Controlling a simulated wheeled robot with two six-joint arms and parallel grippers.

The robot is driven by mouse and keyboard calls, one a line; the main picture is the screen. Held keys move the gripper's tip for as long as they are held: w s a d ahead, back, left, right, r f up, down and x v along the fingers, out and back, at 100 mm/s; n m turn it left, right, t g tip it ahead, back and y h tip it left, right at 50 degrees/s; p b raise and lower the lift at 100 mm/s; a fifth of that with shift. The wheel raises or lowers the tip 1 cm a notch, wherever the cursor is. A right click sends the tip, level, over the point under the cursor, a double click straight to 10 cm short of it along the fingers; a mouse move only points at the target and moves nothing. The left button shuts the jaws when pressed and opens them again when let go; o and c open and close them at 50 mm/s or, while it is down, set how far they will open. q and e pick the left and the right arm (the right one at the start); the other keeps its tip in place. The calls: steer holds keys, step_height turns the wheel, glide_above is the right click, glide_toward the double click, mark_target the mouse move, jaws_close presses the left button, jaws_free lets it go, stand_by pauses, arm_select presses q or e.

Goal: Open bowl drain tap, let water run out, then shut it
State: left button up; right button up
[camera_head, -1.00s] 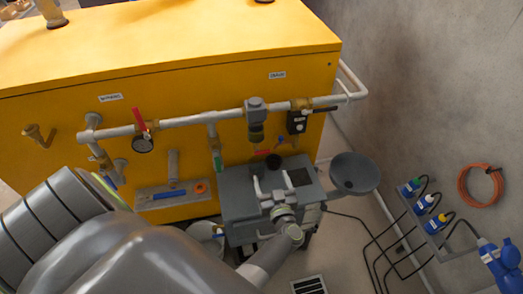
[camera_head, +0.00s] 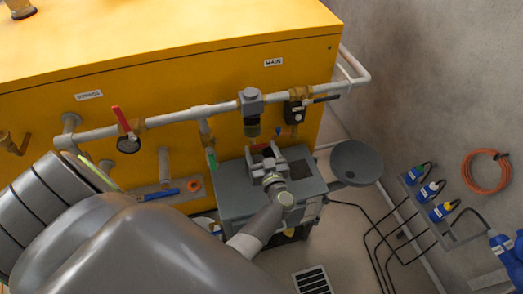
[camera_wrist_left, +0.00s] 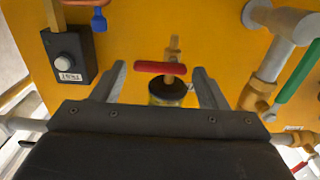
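The filter bowl (camera_head: 252,130) hangs below a grey body (camera_head: 250,102) on the white pipe, in front of the yellow tank. In the left wrist view, which looks inverted, the dark bowl (camera_wrist_left: 168,92) sits with a brass stem and the drain tap's red handle (camera_wrist_left: 160,67) beside it. The handle lies crosswise to the stem. My left gripper (camera_head: 272,156) is just below the bowl in the head view. In the wrist view my left gripper (camera_wrist_left: 158,86) is open, its fingers on either side of the bowl, nothing gripped. My right gripper is not in view.
A grey cabinet (camera_head: 235,195) stands under my gripper, with a round dark funnel (camera_head: 357,162) to its right. A green handle (camera_wrist_left: 298,70) and a black box (camera_wrist_left: 68,57) flank the tap. A red-handled valve (camera_head: 122,120) is farther left on the pipe.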

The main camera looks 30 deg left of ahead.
arm_select(q)
steer(key=c, duration=0.7)
steer(key=m+p, duration=0.4)
steer(key=p, duration=0.1)
steer(key=shift+c, duration=0.2)
steer(key=m+p, duration=0.1)
steer(key=m, duration=0.1)
steer(key=f+m+p, duration=0.1)
steer(key=m, duration=0.2)
steer(key=m+p, duration=0.2)
steer(key=shift+s+a+f+m, duration=0.1)
steer(key=shift+s+f+m, duration=0.05)
steer(key=shift+f+m, duration=0.2)
